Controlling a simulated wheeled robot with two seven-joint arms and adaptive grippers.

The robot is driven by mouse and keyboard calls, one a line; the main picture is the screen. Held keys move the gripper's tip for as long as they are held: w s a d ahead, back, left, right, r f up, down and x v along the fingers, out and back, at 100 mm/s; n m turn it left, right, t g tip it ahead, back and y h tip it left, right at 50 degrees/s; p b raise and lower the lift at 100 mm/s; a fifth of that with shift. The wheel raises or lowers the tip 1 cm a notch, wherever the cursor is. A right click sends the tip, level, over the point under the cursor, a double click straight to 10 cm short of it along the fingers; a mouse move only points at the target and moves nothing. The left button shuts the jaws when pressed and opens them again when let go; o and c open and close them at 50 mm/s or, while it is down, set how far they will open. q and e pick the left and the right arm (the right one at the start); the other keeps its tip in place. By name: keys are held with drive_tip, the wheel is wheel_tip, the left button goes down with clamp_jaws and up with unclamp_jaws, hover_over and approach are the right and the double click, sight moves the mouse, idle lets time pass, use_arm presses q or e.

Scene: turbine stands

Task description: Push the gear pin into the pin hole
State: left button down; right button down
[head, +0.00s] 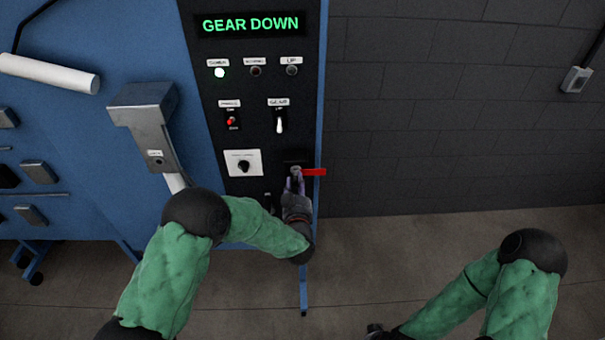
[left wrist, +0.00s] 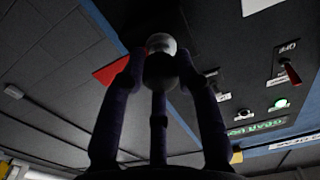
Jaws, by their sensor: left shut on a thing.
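The gear pin (head: 296,171) has a grey rounded head and a red tag (head: 314,172) that sticks out to the right. My left gripper (head: 294,185) is shut on the pin at the lower right of the black panel. In the left wrist view the fingers (left wrist: 160,75) close around the pin's round head (left wrist: 160,45), with the red tag (left wrist: 110,71) to its left. The pin hole is hidden behind the pin and fingers; I cannot tell how deep the pin sits. My right gripper (head: 376,331) is only partly in view at the bottom edge.
The black panel (head: 260,90) carries a "GEAR DOWN" display (head: 250,24), lamps, switches and a white plate with a knob (head: 244,163). A grey lever block (head: 145,115) stands left of it. Open floor (head: 420,240) lies to the right.

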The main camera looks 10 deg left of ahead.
use_arm(q)
drive_tip(key=shift+s+d+r, duration=0.1)
drive_tip(key=shift+s, duration=0.25)
drive_tip(key=shift+s+d, duration=0.1)
drive_tip(key=shift+s, duration=0.15)
drive_tip(key=v, duration=0.6)
drive_tip(key=shift+s+p, duration=0.2)
drive_tip(key=shift+p, duration=0.1)
idle(0.6)
drive_tip(key=shift+r, duration=0.1)
